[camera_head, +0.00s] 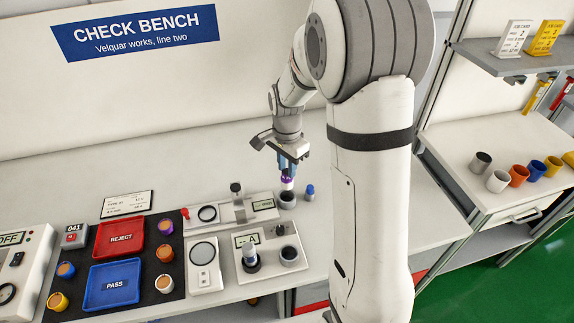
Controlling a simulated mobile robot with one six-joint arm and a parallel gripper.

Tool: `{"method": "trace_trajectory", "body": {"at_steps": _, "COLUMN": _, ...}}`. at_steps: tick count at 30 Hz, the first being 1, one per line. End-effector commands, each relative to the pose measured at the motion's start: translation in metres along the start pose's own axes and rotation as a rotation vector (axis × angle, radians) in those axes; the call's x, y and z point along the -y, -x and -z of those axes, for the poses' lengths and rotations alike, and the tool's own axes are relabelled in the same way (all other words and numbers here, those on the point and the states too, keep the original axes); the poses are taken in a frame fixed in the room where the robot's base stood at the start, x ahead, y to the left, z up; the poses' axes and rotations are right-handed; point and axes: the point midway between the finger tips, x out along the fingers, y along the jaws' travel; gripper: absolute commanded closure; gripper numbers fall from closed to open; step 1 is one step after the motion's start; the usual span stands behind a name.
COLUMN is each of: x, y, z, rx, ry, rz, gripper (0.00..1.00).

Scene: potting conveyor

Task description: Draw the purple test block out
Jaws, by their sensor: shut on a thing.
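The purple test block (287,180) is upright in the camera_head view, with a purple top and a pale lower part. My gripper (287,171) points down from above and is shut on its top. Directly below the block is a dark round socket (287,200) on the bench. The block's lower end is at the socket's mouth; I cannot tell whether any of it is still inside. The fingertips are small here and partly merge with the block.
A small blue-capped block (309,191) stands just right of the socket. Left are a gauge fixture (236,208), a second fixture (262,262), a red REJECT tray (119,240) and a blue PASS tray (114,284). Several coloured cups stand around. Bench behind the socket is clear.

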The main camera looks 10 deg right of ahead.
Motion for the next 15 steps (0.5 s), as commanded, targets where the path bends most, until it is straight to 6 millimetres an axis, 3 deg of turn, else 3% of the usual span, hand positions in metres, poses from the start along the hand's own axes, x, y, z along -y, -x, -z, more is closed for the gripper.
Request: {"method": "trace_trajectory", "body": {"at_steps": 15, "x": 0.0, "y": 0.035, "z": 0.0, "rx": -0.001, "ry": 0.0, "rz": 0.001, "gripper": 0.97}}
